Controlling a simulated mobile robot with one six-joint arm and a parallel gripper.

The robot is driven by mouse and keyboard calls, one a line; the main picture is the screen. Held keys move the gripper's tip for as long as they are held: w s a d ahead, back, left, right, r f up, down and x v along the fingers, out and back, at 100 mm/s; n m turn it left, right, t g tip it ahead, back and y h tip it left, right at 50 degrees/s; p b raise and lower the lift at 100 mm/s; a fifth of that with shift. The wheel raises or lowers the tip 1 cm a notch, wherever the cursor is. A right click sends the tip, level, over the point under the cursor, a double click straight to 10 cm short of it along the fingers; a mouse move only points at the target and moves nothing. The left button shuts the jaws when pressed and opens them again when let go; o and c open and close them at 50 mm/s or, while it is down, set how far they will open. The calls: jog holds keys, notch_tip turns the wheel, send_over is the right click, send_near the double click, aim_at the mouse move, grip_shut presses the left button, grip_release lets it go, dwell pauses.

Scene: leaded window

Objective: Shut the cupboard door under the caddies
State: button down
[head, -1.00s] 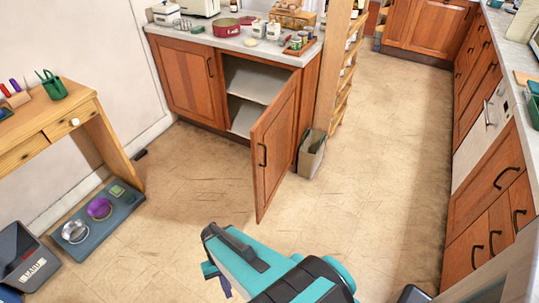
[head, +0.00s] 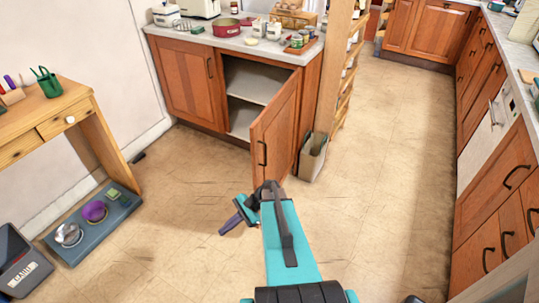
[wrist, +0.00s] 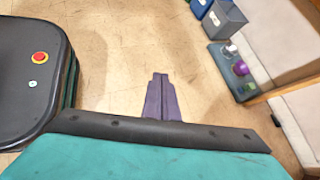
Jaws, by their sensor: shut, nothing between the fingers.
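The wooden cupboard door (head: 281,118) stands open in the head view. It is swung out from the right side of the cupboard (head: 248,80), whose pale shelves show. Its dark handle (head: 262,153) is near the free left edge. Small white caddies (head: 258,27) stand on the worktop above. My gripper (head: 224,231) is shut and empty, low over the floor, in front and to the left of the door. My wrist hides the door's bottom corner; I cannot tell whether it touches the door. In the wrist view, the shut purple fingers (wrist: 160,78) have bare floor beyond them.
A grey bin (head: 313,157) stands right of the door, beside a wooden shelf ladder (head: 341,75). At left are a wooden desk (head: 85,100), a blue mat with bowls (head: 75,240) and a dark bin (head: 20,262). Drawers line the right side. The middle floor is clear.

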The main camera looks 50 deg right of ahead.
jog(key=w+d+r+m+t+b, duration=0.2)
jog(key=d+r+m+t, duration=0.15)
jog(key=d, duration=0.65)
jog(key=m+t+h+b, duration=0.4)
jog(key=m+t, duration=0.5)
jog(key=t, duration=0.1)
send_near(262, 147)
jog(key=d+v, duration=0.1)
jog(key=v, duration=0.7)
jog(key=shift+w+a+g, duration=0.15)
jog(key=shift+w+g, duration=0.05)
jog(key=shift+g, duration=0.05)
jog(key=p+x, duration=0.1)
jog(key=x, duration=1.3)
